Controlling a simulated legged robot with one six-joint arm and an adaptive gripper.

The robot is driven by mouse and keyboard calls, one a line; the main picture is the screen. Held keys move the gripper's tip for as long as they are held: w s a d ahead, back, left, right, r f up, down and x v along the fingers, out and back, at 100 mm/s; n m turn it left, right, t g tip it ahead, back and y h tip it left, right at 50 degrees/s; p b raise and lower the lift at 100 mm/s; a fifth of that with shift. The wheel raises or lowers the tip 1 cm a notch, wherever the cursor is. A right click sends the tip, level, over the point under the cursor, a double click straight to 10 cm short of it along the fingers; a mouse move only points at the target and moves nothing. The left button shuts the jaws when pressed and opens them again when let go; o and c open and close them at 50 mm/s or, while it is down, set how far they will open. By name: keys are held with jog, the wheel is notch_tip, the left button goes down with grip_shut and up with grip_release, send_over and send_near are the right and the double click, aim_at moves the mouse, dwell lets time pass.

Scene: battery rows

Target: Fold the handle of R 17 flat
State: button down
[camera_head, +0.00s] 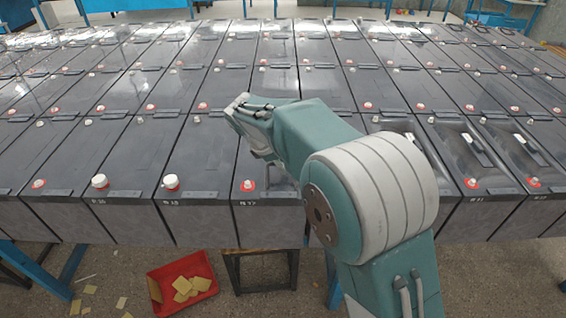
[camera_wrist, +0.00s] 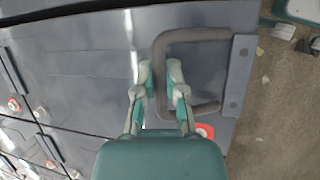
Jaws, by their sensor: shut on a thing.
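R 17 (camera_head: 262,222) is a dark battery in the front row, with its label on the front edge. A white cap in a red ring (camera_head: 247,186) sits near its front. In the wrist view its handle (camera_wrist: 197,35) is a grey U-shaped bar joined to a strip at the battery's edge. My gripper (camera_wrist: 160,77) has its two fingers on either side of the handle's far crossbar and is shut on it. In the head view my arm covers most of the handle, so its exact tilt is hard to tell.
Neighbouring front batteries carry white caps (camera_head: 171,182). A red bin (camera_head: 160,292) with yellowish pieces lies on the floor in front.

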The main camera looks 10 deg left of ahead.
jog(key=shift+w+a+f+g, duration=0.2)
jog(key=shift+f+g, duration=0.15)
jog(key=shift+g, duration=0.35)
jog(key=c, duration=0.7)
grip_release()
jog(key=shift+a+f, duration=0.1)
jog(key=shift+r, duration=0.35)
jog(key=a+v, duration=0.1)
jog(key=v, duration=1)
jog(key=shift+w+d, duration=0.1)
